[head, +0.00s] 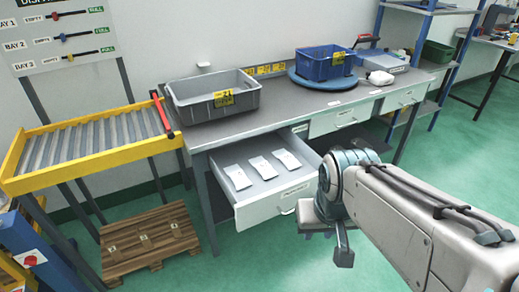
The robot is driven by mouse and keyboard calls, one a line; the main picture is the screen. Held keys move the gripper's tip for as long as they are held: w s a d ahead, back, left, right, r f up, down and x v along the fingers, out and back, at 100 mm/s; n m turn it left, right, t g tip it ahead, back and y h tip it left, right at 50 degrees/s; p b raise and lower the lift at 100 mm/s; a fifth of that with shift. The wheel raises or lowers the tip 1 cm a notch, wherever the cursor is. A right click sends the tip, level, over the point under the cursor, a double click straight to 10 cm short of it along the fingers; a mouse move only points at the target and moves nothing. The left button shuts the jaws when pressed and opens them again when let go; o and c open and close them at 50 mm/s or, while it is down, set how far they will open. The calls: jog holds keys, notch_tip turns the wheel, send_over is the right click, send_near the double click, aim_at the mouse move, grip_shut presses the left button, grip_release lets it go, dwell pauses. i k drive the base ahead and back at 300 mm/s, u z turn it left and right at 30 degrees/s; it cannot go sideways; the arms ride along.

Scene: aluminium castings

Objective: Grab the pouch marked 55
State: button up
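An open drawer (270,211) juts out from the left part of the workbench. Three white pouches lie in it side by side: a left pouch (237,177), a middle pouch (263,167) and a right pouch (287,159). They look flat and apart from one another. Their markings are too small to read, so I cannot tell which is marked 55. My gripper (335,243) hangs to the right of the drawer front, apart from the pouches. One finger shows, and the rest is partly hidden by my arm, so its opening is unclear.
On the workbench (290,112) stand a grey bin (190,98) and a blue crate (312,66) on a round blue base. A yellow roller rack (85,180) and a wooden pallet (120,262) are at left. Green floor is free in front of the drawer.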

aim_at(287, 158)
jog(key=z, duration=0.05)
jog(key=k, duration=0.45)
jog(key=u, duration=0.5)
jog(key=i, duration=0.9)
jog(key=z, duration=0.45)
jog(key=i, duration=0.6)
jog(key=z, duration=0.4)
